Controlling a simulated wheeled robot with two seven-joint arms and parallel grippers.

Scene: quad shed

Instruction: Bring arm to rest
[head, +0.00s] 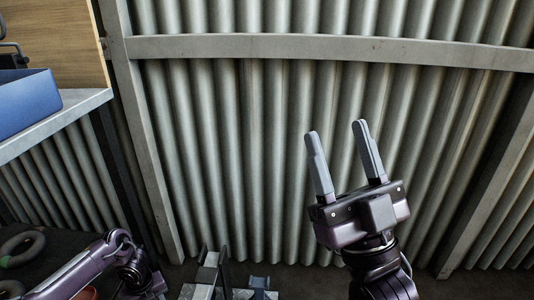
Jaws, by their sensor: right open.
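My right gripper (334,128) is raised in the right half of the head view. Its two grey fingers point up and stand well apart, with nothing between them. The corrugated metal wall (260,150) shows behind it. Links of my left arm show at the bottom left, bent low near the floor.
A blue bin (28,103) stands on a pale shelf (60,115) at the left. A metal rail (300,47) crosses the wall. Metal fittings (212,275) and a grey-green ring (22,248) lie low down. The space around my right gripper looks clear.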

